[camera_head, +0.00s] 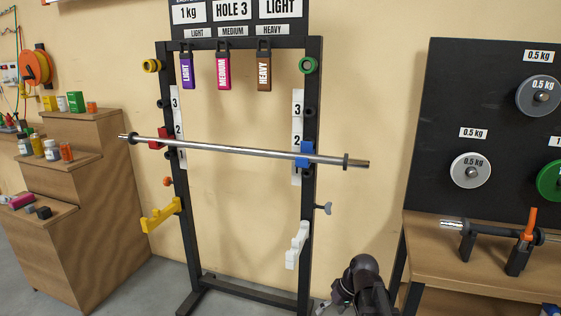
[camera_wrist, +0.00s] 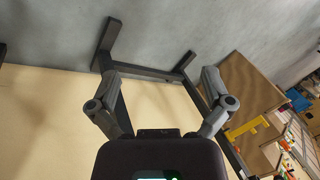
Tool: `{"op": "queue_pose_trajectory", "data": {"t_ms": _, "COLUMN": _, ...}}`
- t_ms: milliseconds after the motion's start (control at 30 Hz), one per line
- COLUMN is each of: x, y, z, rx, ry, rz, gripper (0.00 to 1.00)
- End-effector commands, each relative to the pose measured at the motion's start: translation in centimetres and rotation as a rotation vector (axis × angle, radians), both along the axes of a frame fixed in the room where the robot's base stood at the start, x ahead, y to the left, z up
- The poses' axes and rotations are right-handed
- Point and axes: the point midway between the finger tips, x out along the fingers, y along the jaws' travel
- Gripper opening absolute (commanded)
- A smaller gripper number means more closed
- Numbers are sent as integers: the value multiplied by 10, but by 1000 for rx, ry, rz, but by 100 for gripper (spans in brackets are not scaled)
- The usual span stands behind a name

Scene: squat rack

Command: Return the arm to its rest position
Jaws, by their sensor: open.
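My gripper (camera_wrist: 160,75) is open in the wrist view, with its two grey fingers spread and nothing between them. In the head view the dark end of my arm (camera_head: 365,287) is low, at the bottom edge, just right of the rack's right upright. The black squat rack (camera_head: 312,190) stands upright against the wall. Its dark foot shows past my fingers in the wrist view (camera_wrist: 150,73). A silver barbell (camera_head: 235,150) lies across the rack at a red holder (camera_head: 158,143) and a blue holder (camera_head: 304,154), sloping slightly down to the right. My gripper is apart from it.
A yellow arm (camera_head: 160,215) and a white arm (camera_head: 297,245) stick out low on the rack. A wooden stepped shelf (camera_head: 65,220) with small items stands left. Right is a wooden table (camera_head: 480,265) with a short bar in a cradle, below a black plate board (camera_head: 440,120).

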Motion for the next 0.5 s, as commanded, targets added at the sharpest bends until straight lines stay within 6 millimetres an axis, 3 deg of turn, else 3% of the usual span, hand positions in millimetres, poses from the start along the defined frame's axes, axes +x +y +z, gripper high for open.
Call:
{"op": "queue_pose_trajectory", "data": {"t_ms": 33, "x": -15, "y": 0, "z": -10, "rx": -51, "ry": 24, "rz": -35, "gripper": 100}}
{"op": "queue_pose_trajectory", "data": {"t_ms": 100, "x": -26, "y": -4, "z": -17, "rx": -118, "ry": 51, "rz": -87, "gripper": 100}}
{"op": "queue_pose_trajectory", "data": {"t_ms": 500, "x": -65, "y": -21, "z": -37, "rx": -359, "ry": 103, "rz": -292, "gripper": 100}}
